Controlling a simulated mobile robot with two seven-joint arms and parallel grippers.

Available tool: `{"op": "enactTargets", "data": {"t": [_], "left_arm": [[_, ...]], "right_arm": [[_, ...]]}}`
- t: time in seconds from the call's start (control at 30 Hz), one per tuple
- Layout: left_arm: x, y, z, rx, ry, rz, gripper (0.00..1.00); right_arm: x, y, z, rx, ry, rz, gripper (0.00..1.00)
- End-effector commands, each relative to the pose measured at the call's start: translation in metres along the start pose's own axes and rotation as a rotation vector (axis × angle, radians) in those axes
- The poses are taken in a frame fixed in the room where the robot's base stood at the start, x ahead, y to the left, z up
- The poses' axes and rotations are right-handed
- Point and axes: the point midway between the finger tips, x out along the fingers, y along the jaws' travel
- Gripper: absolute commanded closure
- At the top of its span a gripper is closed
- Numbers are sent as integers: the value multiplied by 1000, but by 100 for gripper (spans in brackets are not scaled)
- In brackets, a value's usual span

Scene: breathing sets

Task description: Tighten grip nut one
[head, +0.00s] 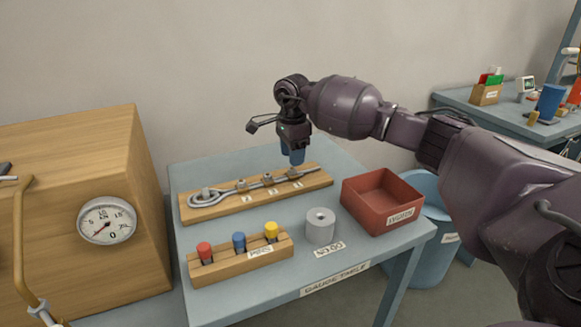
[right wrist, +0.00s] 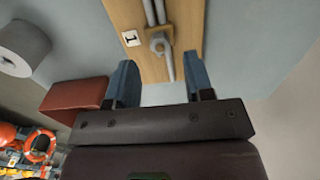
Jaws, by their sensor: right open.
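A wooden board (head: 225,211) on the blue-grey table holds a grey rope with a loop at its left end and a row of grips along it. Grip nut one (right wrist: 160,42) is the grey nut beside the tag marked 1 in the right wrist view; in the head view it is the rightmost grip (head: 293,173). My right gripper (head: 293,160) points down just above the board's right end. In the right wrist view its blue fingers (right wrist: 161,82) are apart with nothing between them, and the nut lies beyond their tips. My left gripper is not in view.
A red bin (head: 383,202) stands right of the board. A grey cylinder (head: 320,226) and a wooden block (head: 240,262) with red, blue and yellow pegs stand in front. A wooden box with a dial gauge (head: 106,220) is at the left. Bare table lies behind the board.

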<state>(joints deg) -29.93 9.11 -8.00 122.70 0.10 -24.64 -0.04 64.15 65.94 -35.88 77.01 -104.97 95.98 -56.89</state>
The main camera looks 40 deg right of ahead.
Motion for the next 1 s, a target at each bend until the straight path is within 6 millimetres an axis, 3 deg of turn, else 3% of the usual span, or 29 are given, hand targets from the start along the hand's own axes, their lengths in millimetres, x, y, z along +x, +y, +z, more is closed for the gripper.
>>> {"op": "enactTargets", "data": {"t": [0.03, 0.23, 0.67, 1.0], "left_arm": [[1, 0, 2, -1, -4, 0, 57], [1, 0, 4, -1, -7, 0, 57], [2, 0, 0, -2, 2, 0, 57], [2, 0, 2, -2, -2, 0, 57]], "right_arm": [[11, 0, 0, 0, 0, 5, 52], [33, 0, 0, 0, 0, 2, 52], [40, 0, 0, 0, -2, -2, 52], [40, 0, 0, 0, -1, -1, 100]]}}
